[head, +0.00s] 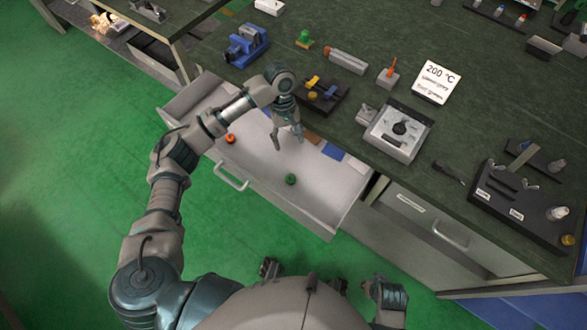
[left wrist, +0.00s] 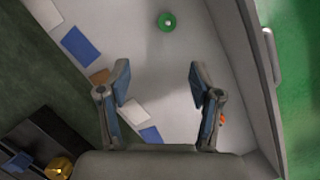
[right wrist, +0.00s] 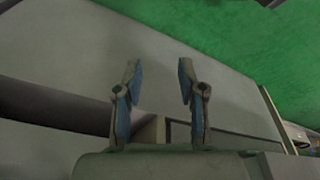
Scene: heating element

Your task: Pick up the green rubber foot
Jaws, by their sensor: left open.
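The green rubber foot (head: 290,179) is a small round green piece lying on the floor of the open light-grey drawer (head: 337,212). In the left wrist view the foot (left wrist: 167,22) shows a pale centre and lies beyond the fingertips, with nothing touching it. My left gripper (head: 288,143) is over the drawer, open and empty, apart from the foot and on its bench side. Its two spread fingers show in the left wrist view (left wrist: 159,82). My right gripper (right wrist: 158,80) is open and empty in its own wrist view, away from the foot.
An orange-red round piece (head: 230,138) lies in the drawer's left part. Blue, brown and white flat pieces (head: 332,152) lie along its bench side. The dark bench (head: 330,30) holds a blue vise (head: 246,46), a grey control box (head: 398,130) and a "200 °C" sign (head: 436,82).

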